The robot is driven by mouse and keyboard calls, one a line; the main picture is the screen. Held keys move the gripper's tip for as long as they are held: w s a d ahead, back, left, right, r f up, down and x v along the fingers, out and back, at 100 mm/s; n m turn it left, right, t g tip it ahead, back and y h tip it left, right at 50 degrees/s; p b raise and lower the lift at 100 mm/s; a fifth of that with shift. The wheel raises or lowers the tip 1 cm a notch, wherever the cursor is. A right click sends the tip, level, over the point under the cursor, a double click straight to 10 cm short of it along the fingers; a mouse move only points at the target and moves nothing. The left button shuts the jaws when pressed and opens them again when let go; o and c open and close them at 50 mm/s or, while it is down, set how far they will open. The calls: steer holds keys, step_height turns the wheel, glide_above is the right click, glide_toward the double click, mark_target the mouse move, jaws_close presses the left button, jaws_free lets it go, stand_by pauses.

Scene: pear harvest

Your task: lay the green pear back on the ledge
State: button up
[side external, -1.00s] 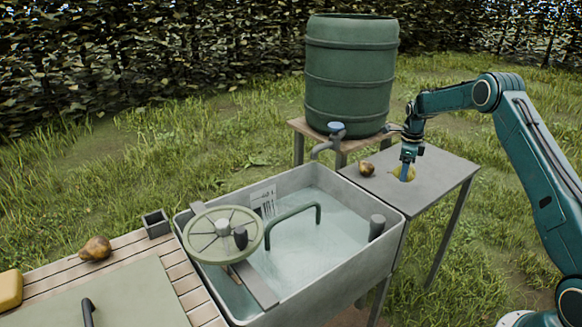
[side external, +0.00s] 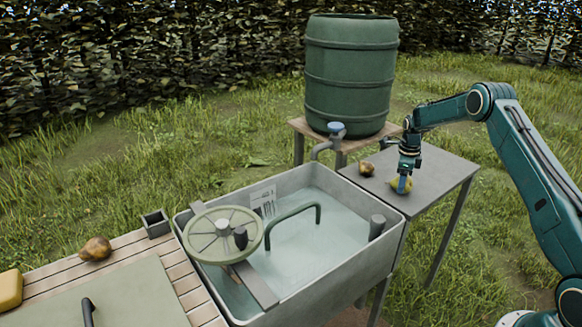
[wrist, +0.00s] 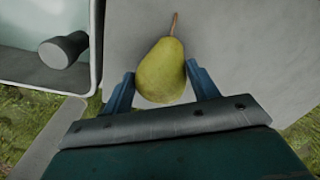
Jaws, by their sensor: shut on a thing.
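The green pear (wrist: 162,72) is between the two blue fingers of my gripper (wrist: 158,82) in the wrist view, its stem pointing away from my wrist. In the side view the green pear (side external: 405,185) shows low beside the fingers of my gripper (side external: 401,185). My gripper is shut on it. The pear is at or just above the grey ledge (side external: 440,176); I cannot tell whether it touches. The near side of the pear is partly hidden by the fingers in the side view.
A brown pear (side external: 366,168) lies on the ledge left of my gripper. The water-filled sink (side external: 300,297) with a handwheel (side external: 222,236) adjoins the ledge. A green barrel (side external: 350,75) with a tap stands behind. The right part of the ledge is clear.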

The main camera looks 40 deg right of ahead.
steer(key=shift+f, duration=0.1)
steer(key=o, duration=1.2)
steer(key=shift+c, duration=0.2)
step_height(320, 180, up, 12)
steer(key=shift+s+a, duration=0.2)
steer(key=shift+a, duration=0.15)
